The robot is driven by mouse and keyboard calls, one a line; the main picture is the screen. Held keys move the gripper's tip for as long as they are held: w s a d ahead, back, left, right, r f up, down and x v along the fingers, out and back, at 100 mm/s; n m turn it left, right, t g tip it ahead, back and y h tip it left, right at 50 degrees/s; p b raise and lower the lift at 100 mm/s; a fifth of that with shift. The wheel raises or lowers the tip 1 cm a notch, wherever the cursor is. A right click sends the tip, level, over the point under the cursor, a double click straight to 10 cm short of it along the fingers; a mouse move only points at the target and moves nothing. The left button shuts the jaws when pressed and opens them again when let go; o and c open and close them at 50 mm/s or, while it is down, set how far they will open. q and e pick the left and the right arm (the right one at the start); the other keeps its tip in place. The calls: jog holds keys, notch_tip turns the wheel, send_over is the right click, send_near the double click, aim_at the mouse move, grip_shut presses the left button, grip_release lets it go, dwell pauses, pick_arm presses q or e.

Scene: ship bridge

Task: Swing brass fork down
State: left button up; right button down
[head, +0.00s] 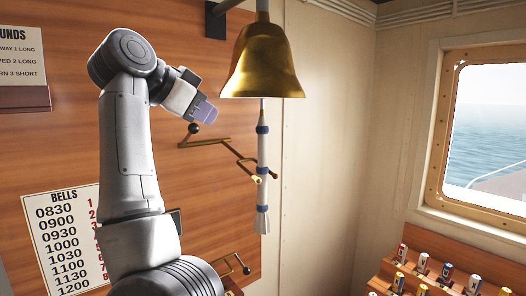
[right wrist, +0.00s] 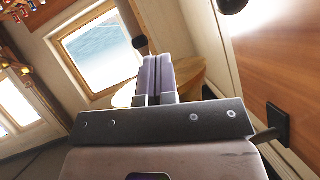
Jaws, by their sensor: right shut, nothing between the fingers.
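The brass fork (head: 216,142) sticks out from the wooden wall panel below the bell. Its prongs are around or beside the white bell rope (head: 263,190) with blue bands; I cannot tell which. A lever with a black ball knob (head: 194,128) rises at its near end. My right gripper (head: 206,113) is shut and empty, just above and right of that knob; I cannot tell whether they touch. In the right wrist view its fingers (right wrist: 158,78) are together, with a dark knob (right wrist: 140,43) just beyond the tips. My left gripper is not in view.
The brass bell (head: 263,62) hangs close right of my right gripper. A second brass bracket with a dark knob (head: 247,270) sits lower on the panel. A bells chart (head: 62,240) is on the wall. Several small cylinders stand in a rack (head: 455,283) below the window.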

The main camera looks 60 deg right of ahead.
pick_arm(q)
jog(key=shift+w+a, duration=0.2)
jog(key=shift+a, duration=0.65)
pick_arm(e)
jog(key=shift+s+a+f+m+y, duration=0.1)
jog(key=shift+a+f+m+y, duration=0.25)
jog(key=shift+a+f, duration=0.3)
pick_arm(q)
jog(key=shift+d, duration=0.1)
pick_arm(e)
jog(key=shift+r, duration=0.1)
pick_arm(q)
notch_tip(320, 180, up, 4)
jog(key=p, duration=0.4)
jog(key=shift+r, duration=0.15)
pick_arm(e)
jog(key=w+a+f+x, duration=0.1)
jog(key=f+x, duration=0.1)
jog(key=x, duration=1)
jog(key=shift+f, duration=0.45)
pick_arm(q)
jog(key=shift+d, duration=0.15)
pick_arm(e)
jog(key=shift+d, duration=0.15)
